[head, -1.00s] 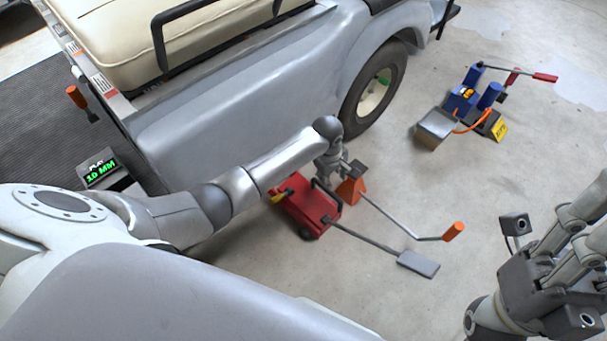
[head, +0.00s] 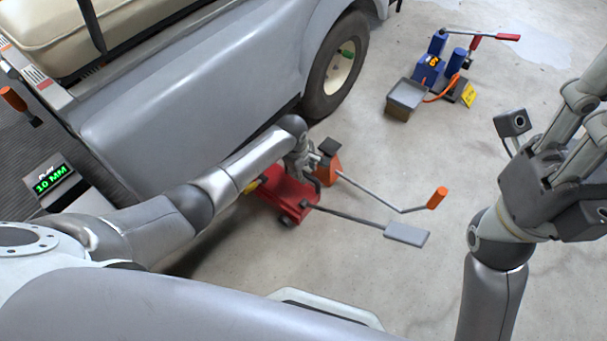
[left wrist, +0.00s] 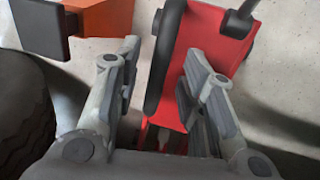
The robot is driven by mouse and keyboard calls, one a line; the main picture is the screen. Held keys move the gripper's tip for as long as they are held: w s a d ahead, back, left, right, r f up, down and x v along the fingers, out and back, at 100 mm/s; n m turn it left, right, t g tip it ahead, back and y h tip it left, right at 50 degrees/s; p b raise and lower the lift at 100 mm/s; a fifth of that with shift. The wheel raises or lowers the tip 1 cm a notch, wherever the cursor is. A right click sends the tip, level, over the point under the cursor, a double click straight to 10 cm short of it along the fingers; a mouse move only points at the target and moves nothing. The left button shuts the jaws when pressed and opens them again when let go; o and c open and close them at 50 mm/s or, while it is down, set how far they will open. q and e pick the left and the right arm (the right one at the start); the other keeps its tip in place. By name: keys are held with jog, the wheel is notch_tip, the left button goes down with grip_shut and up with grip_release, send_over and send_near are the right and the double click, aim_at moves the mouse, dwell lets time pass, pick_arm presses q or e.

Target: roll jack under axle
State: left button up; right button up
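The red floor jack (head: 290,196) stands on the floor beside the grey cart (head: 200,95), just behind its wheel (head: 338,68). A grey pedal (head: 407,235) sticks out from it on a dark rod. The axle is hidden under the cart body. My left gripper (head: 303,172) is low over the jack. In the left wrist view its fingers (left wrist: 163,85) are apart, one on each side of a black bar handle (left wrist: 166,55) on the red jack (left wrist: 210,38). A gap shows beside the left finger. My right gripper (head: 585,115) is raised at the right; its fingertips are unclear.
An orange stand (head: 330,163) with a dark top is close to the jack. A crank with an orange grip (head: 437,198) extends beside it. A blue pump unit (head: 430,70) and grey box (head: 404,98) stand farther back. A display (head: 52,180) reads 10 MM. Right-hand floor is mostly clear.

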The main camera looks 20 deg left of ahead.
pick_arm(q)
jog(key=shift+f, duration=0.55)
grip_shut()
jog(key=shift+w, duration=0.1)
